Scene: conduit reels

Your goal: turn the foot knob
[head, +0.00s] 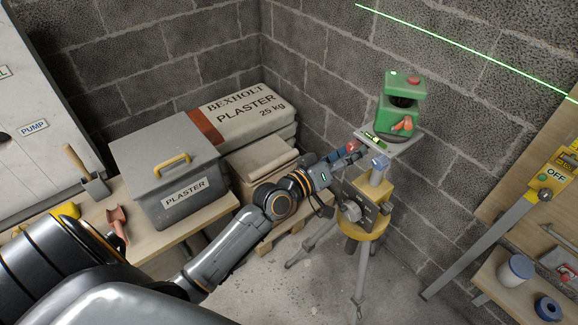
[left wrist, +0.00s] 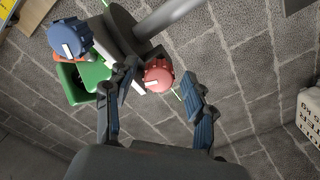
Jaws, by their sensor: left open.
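A green laser level (head: 401,102) stands on a grey plate (head: 405,143) on top of a yellow-headed tripod (head: 374,200). A ridged red knob (head: 352,146) with a white mark sits at the plate's left corner; it also shows in the left wrist view (left wrist: 158,76). A blue knob (head: 379,162) sits at the plate's near corner and shows in the wrist view too (left wrist: 70,38). My left gripper (head: 347,155) is open. In the wrist view its fingers (left wrist: 160,88) stand on either side of the red knob, with a gap on the right; contact on the left is unclear.
A grey plaster box (head: 168,178), a trowel (head: 88,172) and a plaster bag (head: 245,110) are at left. A block wall stands close behind the tripod. A yellow-ended level marked OFF (head: 545,185) leans at right. A white tub (head: 515,270) stands at lower right.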

